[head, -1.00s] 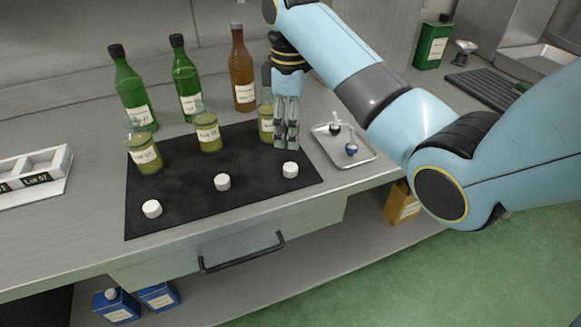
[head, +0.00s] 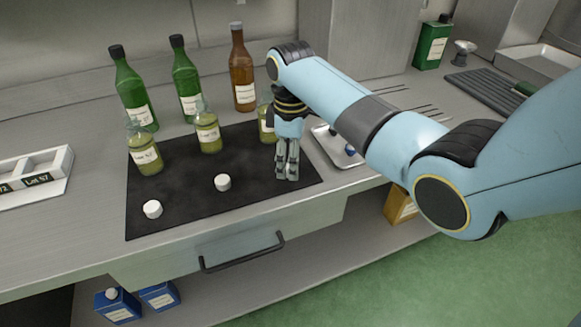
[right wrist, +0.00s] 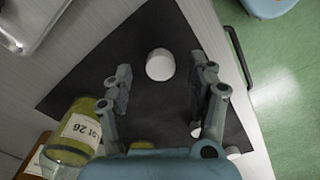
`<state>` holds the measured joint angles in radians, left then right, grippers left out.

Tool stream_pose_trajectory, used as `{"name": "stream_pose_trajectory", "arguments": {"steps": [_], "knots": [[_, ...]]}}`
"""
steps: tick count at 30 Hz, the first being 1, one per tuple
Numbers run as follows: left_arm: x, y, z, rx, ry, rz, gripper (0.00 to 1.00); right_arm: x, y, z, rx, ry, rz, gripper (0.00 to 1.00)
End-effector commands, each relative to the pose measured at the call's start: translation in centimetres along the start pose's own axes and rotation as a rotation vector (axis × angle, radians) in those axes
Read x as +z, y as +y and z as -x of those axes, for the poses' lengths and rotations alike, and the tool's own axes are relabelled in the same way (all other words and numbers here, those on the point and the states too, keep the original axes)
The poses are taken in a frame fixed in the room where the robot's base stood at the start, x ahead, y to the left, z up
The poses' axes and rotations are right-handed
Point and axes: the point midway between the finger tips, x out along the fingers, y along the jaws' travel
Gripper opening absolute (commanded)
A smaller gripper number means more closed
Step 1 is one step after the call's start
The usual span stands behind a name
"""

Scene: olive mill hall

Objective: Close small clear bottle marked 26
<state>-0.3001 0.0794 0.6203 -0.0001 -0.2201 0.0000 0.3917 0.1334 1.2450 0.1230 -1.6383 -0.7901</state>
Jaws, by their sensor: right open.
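The small clear bottle marked 26 (right wrist: 78,132) shows its "Lot 26" label and yellow-green contents in the right wrist view. In the head view this bottle (head: 266,122) stands at the mat's back right, partly hidden by my right gripper; its mouth cannot be made out. A white cap (right wrist: 160,65) lies on the black mat (right wrist: 160,25), between the open fingers of my right gripper (right wrist: 163,77) as seen from the wrist. In the head view my right gripper (head: 287,174) points down over the mat's right front and hides that cap. My left gripper is not in view.
Two similar bottles, marked 27 (head: 146,157) and another lot (head: 208,135), stand on the mat. Two more white caps (head: 152,209) (head: 222,182) lie in front. Tall bottles (head: 187,82) stand behind. A metal tray (head: 345,160) is right of the mat.

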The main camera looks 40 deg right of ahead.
Motion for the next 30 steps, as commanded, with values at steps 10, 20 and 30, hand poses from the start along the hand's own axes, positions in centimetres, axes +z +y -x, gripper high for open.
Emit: {"name": "stream_pose_trajectory", "arguments": {"steps": [10, 20, 30], "knots": [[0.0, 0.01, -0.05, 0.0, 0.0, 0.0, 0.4, -0.02, -0.05, -1.65, 0.001, 0.001, 0.001, 0.58], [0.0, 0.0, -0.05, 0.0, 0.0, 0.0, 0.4, -0.02, -0.06, -1.63, 0.0, 0.001, 0.0, 0.37], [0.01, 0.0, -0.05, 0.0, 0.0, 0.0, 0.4, -0.02, -0.06, -1.62, 0.0, 0.001, 0.0, 0.2]]}}
